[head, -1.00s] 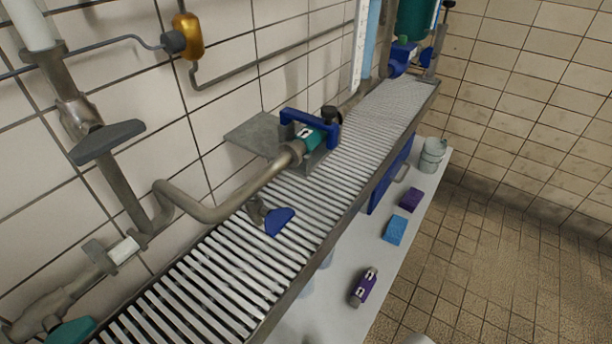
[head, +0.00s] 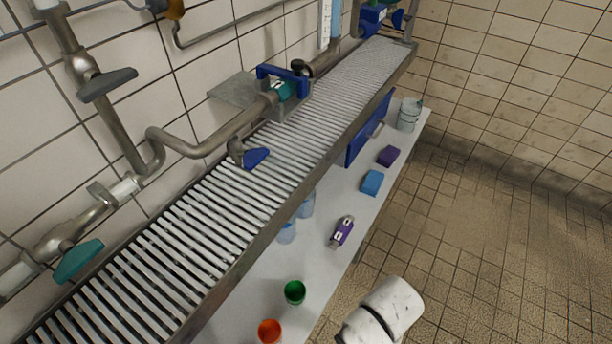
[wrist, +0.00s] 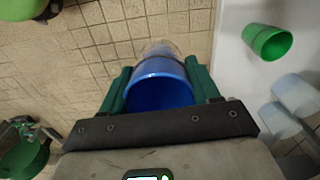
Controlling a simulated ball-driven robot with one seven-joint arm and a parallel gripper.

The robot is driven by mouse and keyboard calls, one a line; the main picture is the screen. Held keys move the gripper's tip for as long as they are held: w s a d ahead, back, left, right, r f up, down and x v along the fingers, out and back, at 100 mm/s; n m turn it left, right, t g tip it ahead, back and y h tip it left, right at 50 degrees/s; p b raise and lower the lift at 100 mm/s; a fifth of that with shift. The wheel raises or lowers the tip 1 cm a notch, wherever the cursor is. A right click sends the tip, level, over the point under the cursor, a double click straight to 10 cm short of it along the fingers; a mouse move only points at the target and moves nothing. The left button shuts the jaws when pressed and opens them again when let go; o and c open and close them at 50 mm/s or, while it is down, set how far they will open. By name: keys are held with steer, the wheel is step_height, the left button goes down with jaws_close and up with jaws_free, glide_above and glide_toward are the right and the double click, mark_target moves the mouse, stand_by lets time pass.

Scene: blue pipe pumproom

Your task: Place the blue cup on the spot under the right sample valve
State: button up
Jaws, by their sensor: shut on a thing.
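The blue cup (wrist: 160,85) is held between the two green fingers of my gripper (wrist: 158,82) in the wrist view. My gripper is shut on it, and the tiled floor shows behind. In the head view neither gripper nor blue cup shows. There, a small valve with a blue handle (head: 256,158) hangs from the pipe over the slatted grate (head: 205,215). A valve with a teal handle (head: 78,262) sits lower left. I cannot make out a marked spot under the blue-handled valve.
A lower white shelf (head: 262,275) holds a green cup (head: 295,292), an orange cup (head: 269,332), clear cups (head: 287,233), a purple labelled item (head: 342,231), blue (head: 372,182) and purple (head: 388,155) blocks, and a grey can (head: 409,115). The tiled floor at right is clear.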

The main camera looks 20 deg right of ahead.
steer(key=w+r+n+p, duration=1)
steer(key=w+r, duration=0.7)
steer(key=w, duration=0.3)
steer(key=s+f, duration=0.4)
steer(key=shift+s+a+f, duration=0.15)
steer(key=shift+a+f, duration=0.25)
